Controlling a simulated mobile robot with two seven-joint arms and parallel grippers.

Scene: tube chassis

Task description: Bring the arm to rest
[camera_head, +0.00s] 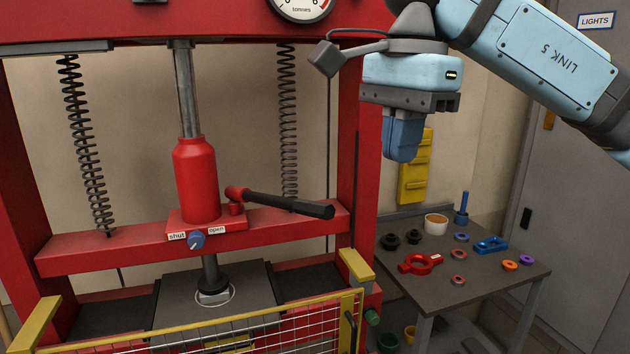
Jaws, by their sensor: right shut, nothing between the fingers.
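My right arm comes in from the upper right, its pale blue link labelled "LINK 5". My right gripper (402,158) points down in front of the red press frame's right post (360,185). Its blue fingers are shut together with nothing between them. It hangs in the air, above and left of the side table (490,293) in the picture, and touches nothing that I can see. My left gripper does not show.
The red press holds a red jack (196,180) with a black handle (290,206). A yellow-framed mesh guard (240,332) stands in front. The side table bears a red clamp-like part (420,264), a white cup (436,224), a blue part (491,245) and several rings.

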